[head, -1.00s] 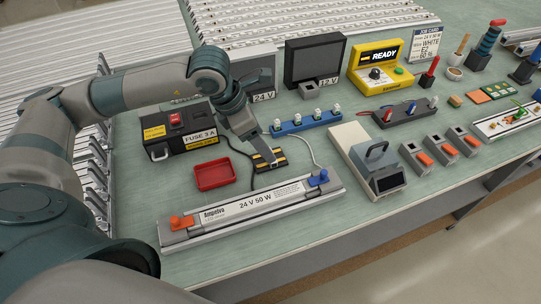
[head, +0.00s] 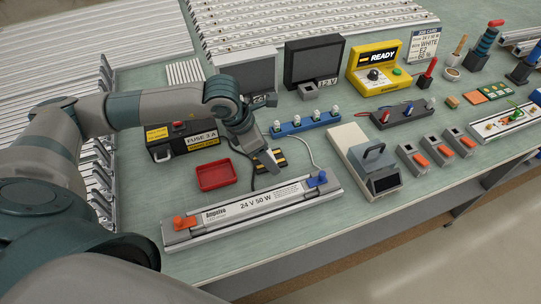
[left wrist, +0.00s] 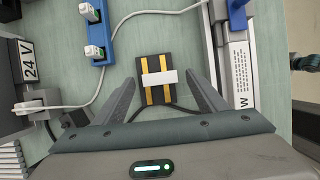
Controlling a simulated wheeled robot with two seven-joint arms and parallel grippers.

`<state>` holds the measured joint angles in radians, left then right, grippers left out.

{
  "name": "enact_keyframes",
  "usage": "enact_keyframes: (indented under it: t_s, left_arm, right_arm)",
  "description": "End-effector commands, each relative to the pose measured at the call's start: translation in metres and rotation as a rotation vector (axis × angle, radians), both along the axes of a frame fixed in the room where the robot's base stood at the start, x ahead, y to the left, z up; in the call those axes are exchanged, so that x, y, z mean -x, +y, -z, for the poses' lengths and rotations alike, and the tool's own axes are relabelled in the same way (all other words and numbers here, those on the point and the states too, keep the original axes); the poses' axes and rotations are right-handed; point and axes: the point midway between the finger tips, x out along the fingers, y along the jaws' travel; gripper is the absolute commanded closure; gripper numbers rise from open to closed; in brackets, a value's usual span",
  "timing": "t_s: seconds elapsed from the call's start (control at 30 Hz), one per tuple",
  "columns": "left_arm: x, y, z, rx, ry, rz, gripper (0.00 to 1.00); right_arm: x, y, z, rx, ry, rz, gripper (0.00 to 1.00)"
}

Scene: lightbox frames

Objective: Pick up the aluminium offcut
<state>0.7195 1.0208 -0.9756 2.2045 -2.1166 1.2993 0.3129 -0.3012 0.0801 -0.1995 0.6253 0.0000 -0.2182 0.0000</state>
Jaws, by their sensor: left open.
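A small pale bar, which looks like the aluminium offcut (left wrist: 161,77), lies across a black block with two yellow strips (left wrist: 154,96) in the left wrist view. The block also shows in the head view (head: 281,166), partly hidden by my gripper; I cannot make out the bar clearly there. My left gripper (head: 272,163) is open and points down over the block. In the left wrist view its two fingers (left wrist: 160,82) stand apart, one on each side of the block, with nothing held between them. My right gripper is not in view.
A red tray (head: 215,188) lies left of the block. A long 24 V 50 W unit (head: 250,208) lies in front. A blue strip with several white-topped pieces (head: 305,124) is behind. A black fuse box (head: 170,152) stands at left. Cables run beside the block.

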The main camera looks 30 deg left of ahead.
Motion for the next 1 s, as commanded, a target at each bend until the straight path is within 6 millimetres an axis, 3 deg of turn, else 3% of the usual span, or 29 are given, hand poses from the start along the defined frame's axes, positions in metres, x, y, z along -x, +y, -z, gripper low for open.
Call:
enact_keyframes:
  t_s: [0.47, 0.67, 1.0]
  left_arm:
    - [-0.0002, -0.0002, 0.0006, 0.0, 0.0, 0.0, 0.34]
    - [-0.0002, -0.0001, 0.0006, 0.0, 0.0, 0.0, 0.78]
    - [-0.0004, -0.0001, -0.0002, 0.0, -0.001, 0.0, 0.78]
  right_arm:
    - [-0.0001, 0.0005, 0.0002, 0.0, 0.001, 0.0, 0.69]
    - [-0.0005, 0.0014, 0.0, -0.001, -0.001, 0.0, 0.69]
    - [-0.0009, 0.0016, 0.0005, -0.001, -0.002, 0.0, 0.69]
